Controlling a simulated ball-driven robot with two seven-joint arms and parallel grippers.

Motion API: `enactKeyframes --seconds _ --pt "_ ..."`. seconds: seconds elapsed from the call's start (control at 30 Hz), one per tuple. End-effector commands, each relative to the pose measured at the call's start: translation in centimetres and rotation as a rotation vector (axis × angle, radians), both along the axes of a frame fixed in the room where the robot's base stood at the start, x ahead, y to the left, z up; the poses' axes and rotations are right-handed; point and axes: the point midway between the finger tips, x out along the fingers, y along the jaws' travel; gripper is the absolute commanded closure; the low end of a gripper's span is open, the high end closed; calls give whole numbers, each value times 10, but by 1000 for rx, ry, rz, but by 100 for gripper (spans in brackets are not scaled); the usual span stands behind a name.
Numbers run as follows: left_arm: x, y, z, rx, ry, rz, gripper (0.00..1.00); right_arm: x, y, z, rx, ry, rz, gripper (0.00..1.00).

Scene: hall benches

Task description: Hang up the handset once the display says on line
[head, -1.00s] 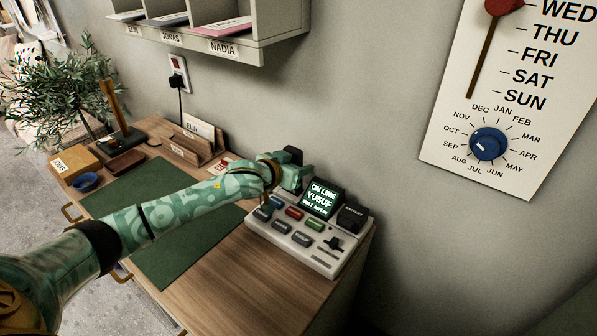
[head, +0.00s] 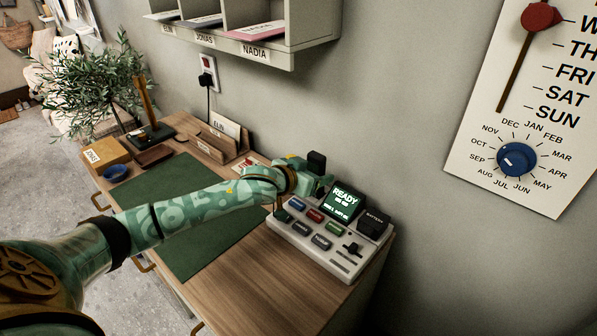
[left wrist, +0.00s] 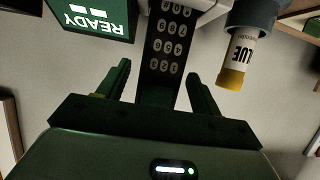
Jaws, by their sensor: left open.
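The grey-white desk phone console (head: 310,254) stands at the right end of the desk. Its green display (head: 343,202) says READY in the head view; the display (left wrist: 92,18) also reads READY, upside down, in the left wrist view. My left gripper (head: 314,183) is at the console's back left, beside the display. A black block, seemingly the handset (head: 317,160), rises above it. In the left wrist view a dark strip with number keys (left wrist: 168,42) lies between the two fingers of my open gripper (left wrist: 159,70). Whether they touch it I cannot tell.
A black BATTERY block (head: 372,223) sits right of the display. A yellow-ended labelled cylinder (left wrist: 236,60) is close to the right finger in the left wrist view. A green mat (head: 180,250), letter holder (head: 215,142) and blue bowl (head: 115,172) share the desk; bare wood lies in front.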

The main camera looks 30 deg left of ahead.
Motion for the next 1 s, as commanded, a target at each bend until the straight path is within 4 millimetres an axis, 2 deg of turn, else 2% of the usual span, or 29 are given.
enactKeyframes --seconds 0.03,0.2,0.4,0.53,1.0 --pt "-13 2 12 1 -2 0 35 4 1 11 1 -10 0 64" --pt "-50 7 26 -1 -1 -1 35 10 1 26 2 -24 0 64" --pt "-75 11 34 -1 -1 0 35 13 1 34 1 -30 0 64" --pt "-80 11 35 -1 -1 0 35 13 1 35 1 -30 0 64" --pt "-80 11 35 -1 -1 0 35 13 -2 35 -2 -30 0 64"
